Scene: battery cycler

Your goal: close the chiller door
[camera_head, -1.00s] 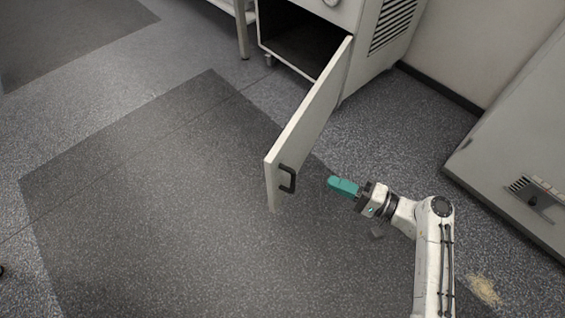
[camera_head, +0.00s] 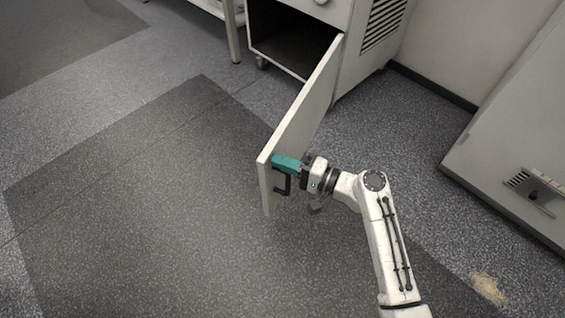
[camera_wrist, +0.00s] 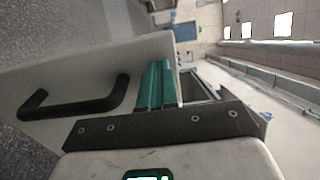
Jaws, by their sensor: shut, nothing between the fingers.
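The chiller door (camera_head: 305,112) stands wide open, swung out from the white chiller cabinet (camera_head: 362,45). The cabinet's dark interior (camera_head: 292,42) shows behind it. A black handle (camera_head: 281,183) sits near the door's free edge; in the wrist view the handle (camera_wrist: 72,105) is at the left. My gripper (camera_head: 282,161) has teal fingers, shut together with nothing between them. In the head view they overlap the door's face just above the handle. In the wrist view the fingers (camera_wrist: 155,86) lie in front of the door panel, beside the handle; whether they touch it I cannot tell.
A second white cabinet (camera_head: 515,130) with a small panel stands at the right. A table leg (camera_head: 232,32) is left of the chiller. The dark mat (camera_head: 150,210) left of the door is clear. A pale spill (camera_head: 488,288) lies on the floor at lower right.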

